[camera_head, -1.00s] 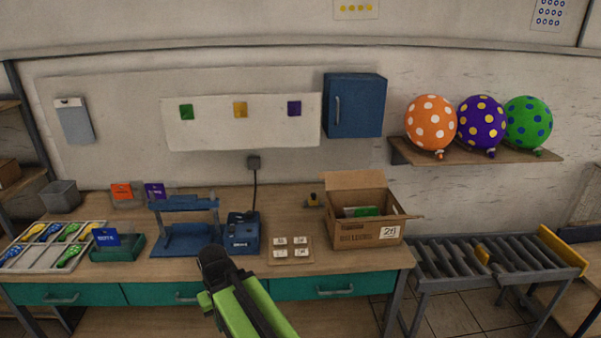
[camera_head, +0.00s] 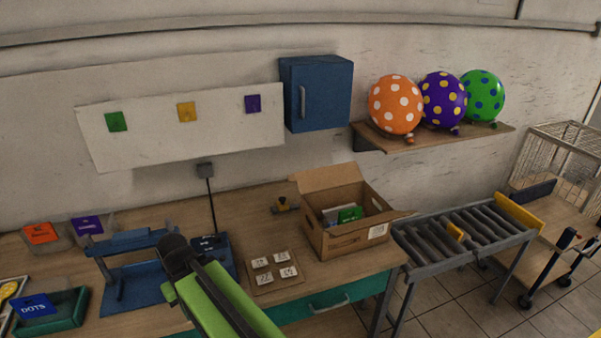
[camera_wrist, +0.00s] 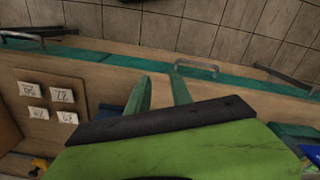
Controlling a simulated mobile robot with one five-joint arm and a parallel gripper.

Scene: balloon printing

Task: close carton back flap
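The open cardboard carton (camera_head: 340,241) stands at the right end of the workbench in the head view. Its back flap (camera_head: 328,177) stands up and leans backward. A side flap (camera_head: 391,217) sticks out to the right. A green packet (camera_head: 350,214) and pale items show inside. My gripper's fingers show in the wrist view (camera_wrist: 160,93), apart with nothing between them. In the head view, my green arm is left of the carton, and its dark end is over the bench by the blue press.
A tile board (camera_head: 272,288) with several white numbered cards lies between my arm and the carton. A blue press frame (camera_head: 130,275) stands left. A roller conveyor (camera_head: 460,240) adjoins the bench on the right. A blue wall cabinet (camera_head: 317,93) and a balloon shelf (camera_head: 440,138) hang above.

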